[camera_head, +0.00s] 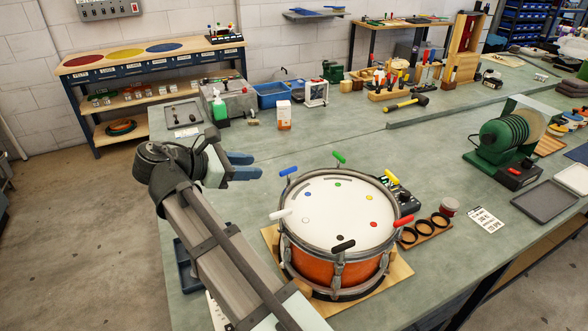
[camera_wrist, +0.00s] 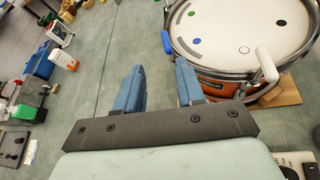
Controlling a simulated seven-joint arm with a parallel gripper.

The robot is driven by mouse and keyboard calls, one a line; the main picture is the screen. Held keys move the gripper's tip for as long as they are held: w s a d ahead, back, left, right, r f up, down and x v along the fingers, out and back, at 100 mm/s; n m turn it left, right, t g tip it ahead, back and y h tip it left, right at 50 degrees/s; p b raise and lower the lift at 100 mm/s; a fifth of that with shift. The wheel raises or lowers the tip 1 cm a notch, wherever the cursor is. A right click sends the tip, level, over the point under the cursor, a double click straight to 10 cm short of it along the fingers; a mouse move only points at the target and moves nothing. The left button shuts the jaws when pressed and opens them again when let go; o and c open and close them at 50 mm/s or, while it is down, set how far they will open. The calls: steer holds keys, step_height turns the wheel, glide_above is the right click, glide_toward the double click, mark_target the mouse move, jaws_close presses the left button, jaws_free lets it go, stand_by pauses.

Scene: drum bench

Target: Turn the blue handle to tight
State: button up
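The drum (camera_head: 335,262) stands on a wooden board, with a white head and several coloured handles around its rim. A blue dot (camera_head: 309,196) lies on the head nearby. My gripper (camera_head: 252,166) is to the left of the blue handle, apart from it. In the wrist view its two blue fingers (camera_wrist: 160,68) are spread with nothing between them, and the blue handle lies beyond their tips.
A white handle (camera_head: 280,214) sits left on the rim and a green handle (camera_head: 339,157) at the back. A white-and-orange box (camera_head: 284,115) and a green bottle (camera_head: 220,106) stand behind my gripper. The bench top between them and the drum is clear.

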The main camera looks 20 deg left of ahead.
mark_target(288, 169)
steer(key=w+d+f, duration=0.1)
steer(key=w+d, duration=0.1)
steer(key=w, duration=0.1)
steer(key=w+d+f+n, duration=0.1)
steer(key=w+d+f, duration=0.1)
steer(key=w+d, duration=0.1)
steer(key=w+d+f+n, duration=0.1)
steer(key=w+d+f, duration=0.1)
steer(key=w+d, duration=0.1)
steer(key=shift+w+f, duration=0.15)
stand_by(0.5)
jaws_close()
stand_by(0.3)
